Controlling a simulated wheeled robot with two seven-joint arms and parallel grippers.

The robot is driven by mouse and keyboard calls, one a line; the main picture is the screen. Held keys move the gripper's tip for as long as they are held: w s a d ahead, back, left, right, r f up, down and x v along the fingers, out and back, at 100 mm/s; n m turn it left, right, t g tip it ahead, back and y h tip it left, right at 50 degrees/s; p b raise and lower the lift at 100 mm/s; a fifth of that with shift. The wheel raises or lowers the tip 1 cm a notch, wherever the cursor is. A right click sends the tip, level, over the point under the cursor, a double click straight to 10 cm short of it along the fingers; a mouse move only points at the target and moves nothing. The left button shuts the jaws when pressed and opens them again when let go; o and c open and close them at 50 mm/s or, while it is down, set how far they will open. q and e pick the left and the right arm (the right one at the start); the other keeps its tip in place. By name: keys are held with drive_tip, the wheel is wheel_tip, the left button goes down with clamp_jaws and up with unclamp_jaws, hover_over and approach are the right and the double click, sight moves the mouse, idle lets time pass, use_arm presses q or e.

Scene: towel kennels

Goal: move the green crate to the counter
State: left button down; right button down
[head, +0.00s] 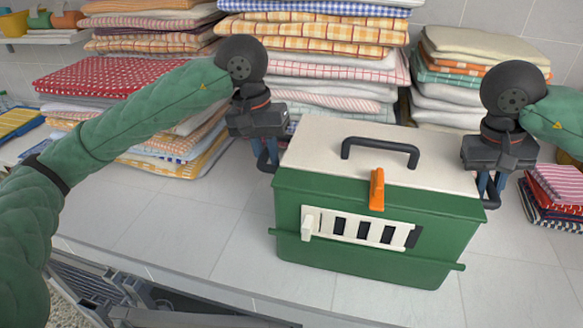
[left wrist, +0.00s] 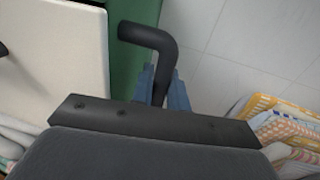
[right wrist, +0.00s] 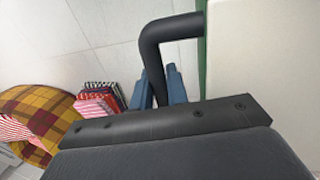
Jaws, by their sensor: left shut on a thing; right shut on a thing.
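The green crate (head: 375,230) has a cream lid (head: 320,140) with a black top handle, an orange latch and a slotted cream front panel. It is upright over the tiled counter (head: 225,215); I cannot tell whether its base touches the tiles. My left gripper (head: 268,160) is shut on the crate's left black side handle, which shows in the left wrist view (left wrist: 155,45). My right gripper (head: 487,190) is shut on the right black side handle, seen in the right wrist view (right wrist: 165,35). The fingers partly hide both handles.
Tall stacks of folded towels (head: 325,65) stand behind the crate along the tiled wall. More towels (head: 555,195) lie to the right and a checked stack (head: 150,110) to the left. Counter is bare in front and left of the crate. A grey cage (head: 110,295) is below the front edge.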

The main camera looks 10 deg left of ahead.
use_arm(q)
drive_tip(key=shift+f, duration=0.25)
use_arm(e)
drive_tip(key=shift+f, duration=0.25)
use_arm(q)
drive_tip(key=c, duration=1.4)
unclamp_jaws()
use_arm(e)
drive_tip(key=c, duration=1.4)
unclamp_jaws()
use_arm(q)
drive_tip(key=shift+o, duration=0.2)
use_arm(e)
drive_tip(key=shift+o, duration=0.2)
use_arm(q)
drive_tip(key=shift+r, duration=0.15)
use_arm(e)
drive_tip(key=shift+r, duration=0.1)
use_arm(q)
wheel_tip(320, 180, up, 12)
drive_tip(key=a, duration=0.2)
drive_tip(key=shift+f, duration=0.25)
use_arm(e)
drive_tip(key=v, duration=1.2)
use_arm(q)
drive_tip(key=shift+a, duration=0.1)
